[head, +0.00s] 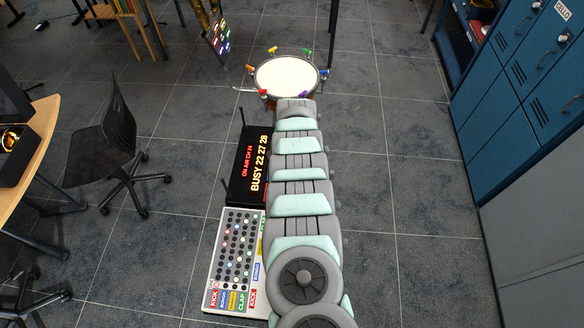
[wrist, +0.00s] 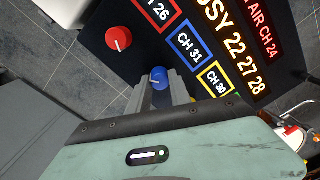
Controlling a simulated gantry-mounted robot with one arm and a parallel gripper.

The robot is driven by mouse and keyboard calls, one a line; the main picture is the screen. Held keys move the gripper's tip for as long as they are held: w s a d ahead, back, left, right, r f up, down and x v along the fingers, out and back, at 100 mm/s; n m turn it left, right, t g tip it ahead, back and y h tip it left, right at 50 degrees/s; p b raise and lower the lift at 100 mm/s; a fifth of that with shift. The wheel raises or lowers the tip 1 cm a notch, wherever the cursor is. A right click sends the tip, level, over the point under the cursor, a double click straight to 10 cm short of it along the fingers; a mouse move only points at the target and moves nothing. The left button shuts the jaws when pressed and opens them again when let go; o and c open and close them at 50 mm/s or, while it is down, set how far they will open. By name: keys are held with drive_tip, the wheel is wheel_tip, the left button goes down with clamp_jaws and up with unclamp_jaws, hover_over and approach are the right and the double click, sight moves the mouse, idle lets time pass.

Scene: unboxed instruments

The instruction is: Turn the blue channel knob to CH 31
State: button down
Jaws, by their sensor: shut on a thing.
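The blue channel knob (wrist: 159,74) is at the centre of the wrist view, on a black panel (wrist: 116,62). It has a white mark on its face. The blue-framed readout (wrist: 189,47) beside it shows CH 31. My gripper (wrist: 161,84) is shut on the blue knob, with a grey finger on each side of it. In the head view the panel's lit display (head: 257,160) shows, but my arm hides the gripper and the blue knob.
A red knob (wrist: 119,39) stands near the blue one, by a red-framed readout ending in 26. A yellow-framed readout (wrist: 215,79) shows CH 30. The display reads BUSY 22 27 28 and ON AIR CH 24. A button board (head: 213,282) and a drum (head: 286,75) flank the panel.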

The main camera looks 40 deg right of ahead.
drive_tip(key=shift+m, duration=0.5)
drive_tip(key=c, duration=1.2)
unclamp_jaws()
wheel_tip(320, 180, up, 11)
drive_tip(key=shift+s+f, duration=0.1)
drive_tip(key=shift+s, duration=0.1)
